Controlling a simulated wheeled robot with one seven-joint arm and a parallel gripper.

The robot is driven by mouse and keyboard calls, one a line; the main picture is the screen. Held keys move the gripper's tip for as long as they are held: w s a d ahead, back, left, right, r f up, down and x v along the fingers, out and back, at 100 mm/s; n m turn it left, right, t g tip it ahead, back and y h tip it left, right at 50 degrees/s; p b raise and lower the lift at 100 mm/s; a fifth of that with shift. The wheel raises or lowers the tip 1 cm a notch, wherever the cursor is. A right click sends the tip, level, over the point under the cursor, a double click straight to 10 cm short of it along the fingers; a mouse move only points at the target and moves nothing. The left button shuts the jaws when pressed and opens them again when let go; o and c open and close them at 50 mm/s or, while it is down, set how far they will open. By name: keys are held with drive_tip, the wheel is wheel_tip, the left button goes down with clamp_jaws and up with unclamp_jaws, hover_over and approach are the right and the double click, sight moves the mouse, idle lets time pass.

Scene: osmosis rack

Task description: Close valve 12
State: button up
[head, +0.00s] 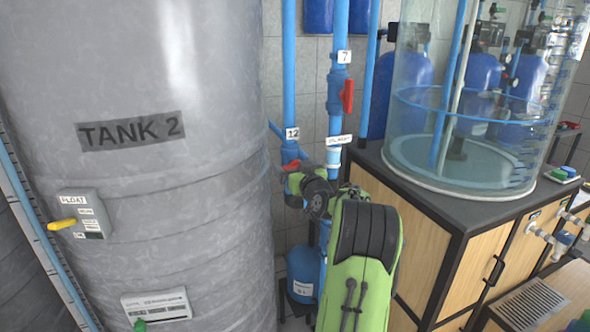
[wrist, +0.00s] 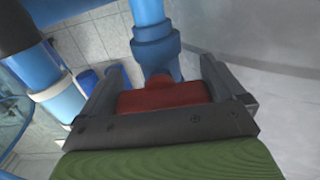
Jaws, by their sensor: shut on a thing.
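The label "12" (head: 292,134) is on a blue vertical pipe (head: 289,60) just right of the grey tank. Below it, a small part of valve 12's red handle (head: 291,166) shows, and my gripper (head: 296,172) is at it. The wrist view shows the red handle (wrist: 163,96) between the two dark fingers of my gripper (wrist: 165,78), which is shut on it. The blue valve body and pipe (wrist: 154,45) stand just beyond. My arm hides much of the valve in the head view, so the handle's angle to the pipe is hard to tell there.
The grey tank (head: 150,200) marked TANK 2 stands close on the left. A neighbouring pipe labelled 7 has a red handle (head: 347,97) on the right. A dark-topped cabinet (head: 400,185) bears a clear tank (head: 465,150). A blue vessel (head: 302,272) stands low behind my arm.

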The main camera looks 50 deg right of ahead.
drive_tip(key=o, duration=0.6)
drive_tip(key=shift+o, duration=0.2)
drive_tip(key=b+v, duration=0.3)
drive_tip(key=v, duration=1.2)
drive_tip(key=shift+s+a+b, duration=0.15)
drive_tip(key=shift+s+b, duration=0.15)
drive_tip(key=shift+s, duration=0.05)
